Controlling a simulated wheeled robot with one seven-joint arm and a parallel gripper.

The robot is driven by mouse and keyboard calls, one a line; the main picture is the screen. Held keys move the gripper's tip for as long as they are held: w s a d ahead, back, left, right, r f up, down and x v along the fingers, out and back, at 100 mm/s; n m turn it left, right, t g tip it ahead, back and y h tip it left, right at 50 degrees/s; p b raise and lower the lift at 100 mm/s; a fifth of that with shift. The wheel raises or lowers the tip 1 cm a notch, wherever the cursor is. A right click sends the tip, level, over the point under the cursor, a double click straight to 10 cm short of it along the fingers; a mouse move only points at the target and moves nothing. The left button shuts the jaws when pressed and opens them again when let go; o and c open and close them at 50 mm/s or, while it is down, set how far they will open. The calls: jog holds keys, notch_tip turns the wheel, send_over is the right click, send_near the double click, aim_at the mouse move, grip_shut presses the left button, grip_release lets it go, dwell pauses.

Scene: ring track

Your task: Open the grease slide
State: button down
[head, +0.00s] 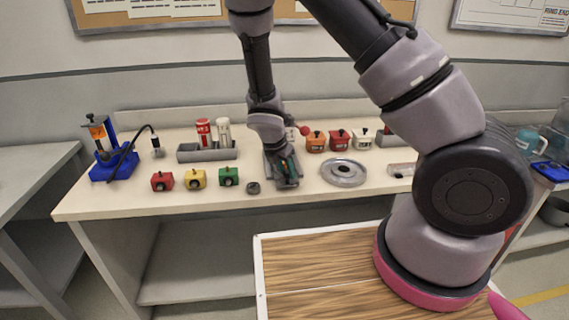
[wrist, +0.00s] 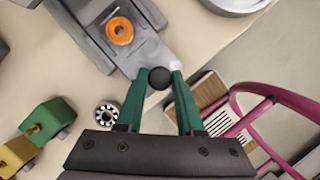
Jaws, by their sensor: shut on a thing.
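The grease slide (wrist: 150,55) is a light grey plate running out of a grey housing (wrist: 88,30), with a round black knob (wrist: 159,78) at its near end. An orange ring (wrist: 119,31) sits in the housing over the slide. My gripper (wrist: 158,80) has green fingers, one on each side of the black knob, and is shut on it. In the head view my gripper (head: 287,172) reaches down onto the grey housing (head: 271,178) in the middle of the bench, where the arm and fingers hide much of it.
A small bearing (wrist: 109,114) lies left of my gripper. Green (head: 228,176), yellow (head: 195,179) and red (head: 162,181) blocks stand farther left on the bench (head: 120,199). A round metal dish (head: 344,173) is close on the right. The bench's front edge is near the gripper.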

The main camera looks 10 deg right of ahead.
jog(key=shift+s, duration=0.9)
jog(key=c, duration=0.5)
grip_release()
jog(key=shift+c, duration=0.2)
jog(key=v, duration=1.1)
